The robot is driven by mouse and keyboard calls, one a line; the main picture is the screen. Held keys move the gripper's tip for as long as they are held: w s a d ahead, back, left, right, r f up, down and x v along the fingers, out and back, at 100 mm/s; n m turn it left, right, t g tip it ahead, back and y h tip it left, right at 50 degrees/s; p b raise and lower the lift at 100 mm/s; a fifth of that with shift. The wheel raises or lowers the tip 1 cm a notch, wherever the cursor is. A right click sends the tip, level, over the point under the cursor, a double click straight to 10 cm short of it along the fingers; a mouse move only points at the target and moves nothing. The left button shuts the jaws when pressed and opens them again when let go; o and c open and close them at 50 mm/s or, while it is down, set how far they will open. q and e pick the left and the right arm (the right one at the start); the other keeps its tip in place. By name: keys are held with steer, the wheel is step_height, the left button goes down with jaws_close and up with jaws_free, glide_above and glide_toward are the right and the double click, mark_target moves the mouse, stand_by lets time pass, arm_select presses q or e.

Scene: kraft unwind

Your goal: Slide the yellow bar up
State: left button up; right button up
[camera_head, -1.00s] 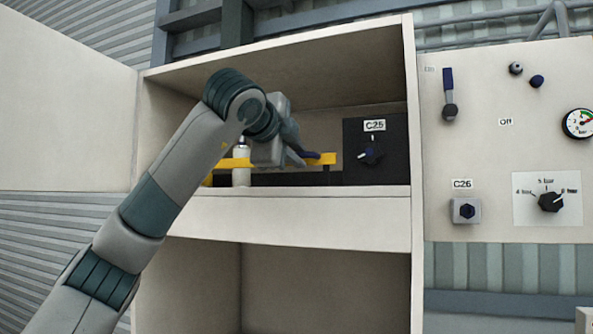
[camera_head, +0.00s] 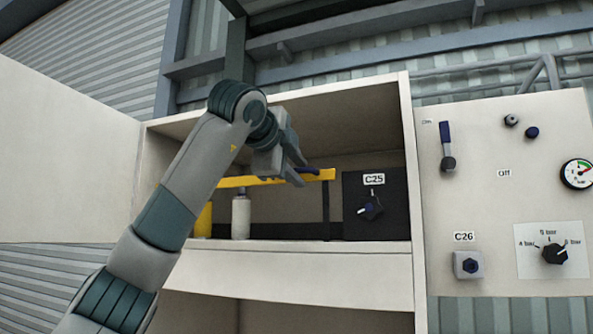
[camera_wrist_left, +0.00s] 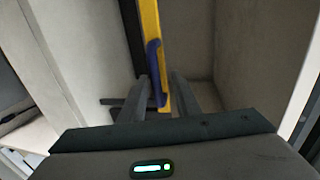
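The yellow bar (camera_head: 322,175) runs level across the inside of the open cabinet, well above the shelf. It has a blue handle (camera_head: 307,170). My left gripper (camera_head: 300,172) is at the handle, in front of the bar. In the left wrist view, its two fingers (camera_wrist_left: 161,80) stand on either side of the blue handle (camera_wrist_left: 154,65). The handle lies close against the left finger, with a gap towards the right one. The yellow bar (camera_wrist_left: 149,20) shows behind. The bar's left part is partly hidden by my arm. My right gripper is not in view.
A white bottle (camera_head: 240,218) and a yellow object (camera_head: 203,221) stand on the shelf below the bar. A black box with a knob and C25 label (camera_head: 374,179) is to the right. A control panel (camera_head: 500,210) stands further right.

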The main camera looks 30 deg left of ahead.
arm_select(q)
steer(key=shift+s, duration=0.1)
